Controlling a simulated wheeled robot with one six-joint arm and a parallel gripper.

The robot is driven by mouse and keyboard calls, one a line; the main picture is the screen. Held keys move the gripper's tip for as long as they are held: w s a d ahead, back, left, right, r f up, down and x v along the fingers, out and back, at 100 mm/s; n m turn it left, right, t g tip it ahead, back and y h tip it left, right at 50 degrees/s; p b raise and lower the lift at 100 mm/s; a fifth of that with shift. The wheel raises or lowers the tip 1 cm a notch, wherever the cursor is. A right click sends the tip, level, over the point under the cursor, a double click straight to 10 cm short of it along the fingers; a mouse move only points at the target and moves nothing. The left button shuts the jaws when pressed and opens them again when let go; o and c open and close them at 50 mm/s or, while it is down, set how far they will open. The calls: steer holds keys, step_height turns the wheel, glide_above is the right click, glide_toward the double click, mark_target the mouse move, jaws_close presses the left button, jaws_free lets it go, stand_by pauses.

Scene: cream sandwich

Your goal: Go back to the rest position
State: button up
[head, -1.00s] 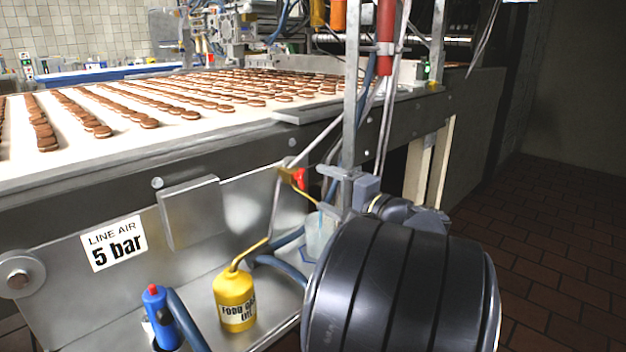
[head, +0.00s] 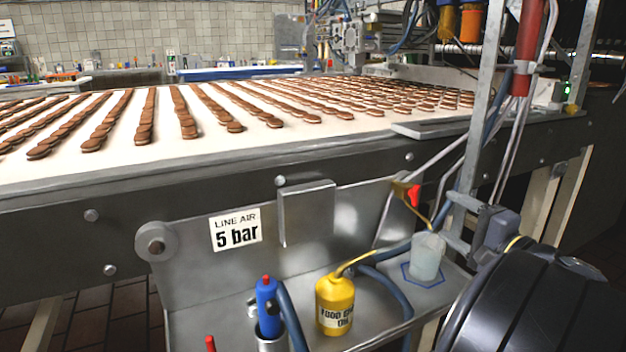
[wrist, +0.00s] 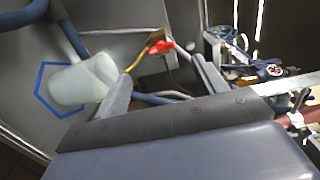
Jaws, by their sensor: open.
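My gripper (head: 447,217) is at the right in the head view, its grey fingers apart with nothing between them. It is above and beside a translucent white cup (head: 427,258), apparently clear of it. The cup stands upright on a blue hexagon outline (head: 407,279) on the metal shelf (head: 385,330). In the wrist view my gripper (wrist: 161,68) shows both fingers spread, with the cup (wrist: 82,82) left of the left finger. A red part (wrist: 163,45) with a yellow lever lies beyond the fingers.
A yellow oil can (head: 335,305) and a blue tool (head: 267,300) in a holder stand on the shelf. A post (head: 485,100), hoses and a red pipe (head: 528,50) rise close by my gripper. The conveyor (head: 250,145) with rows of biscuits is behind.

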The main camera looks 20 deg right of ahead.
mark_target(417, 198)
steer(key=w, duration=0.3)
steer(key=w+b, duration=0.1)
steer(key=w, duration=0.2)
steer(key=w+b, duration=0.1)
steer(key=w, duration=0.2)
steer(key=shift+w+a, duration=0.2)
steer(key=shift+a, duration=0.2)
steer(key=s+p, duration=0.3)
steer(key=s, duration=0.8)
steer(key=w+b, duration=0.3)
steer(key=w, duration=0.8)
steer(key=shift+w, duration=0.15)
steer(key=m+p, duration=0.1)
steer(key=m, duration=0.2)
steer(key=shift+r+m+p, duration=0.35)
steer(key=shift+m+p, duration=0.05)
steer(key=m+p, duration=0.4)
steer(key=p, duration=0.1)
steer(key=shift+d, duration=0.1)
steer(key=m+p, duration=0.7)
steer(key=p, duration=0.1)
steer(key=shift+r+p, duration=0.1)
steer(key=shift+p, duration=0.3)
steer(key=m+p, duration=0.3)
steer(key=shift+d+f, duration=0.1)
steer(key=shift+f, duration=0.1)
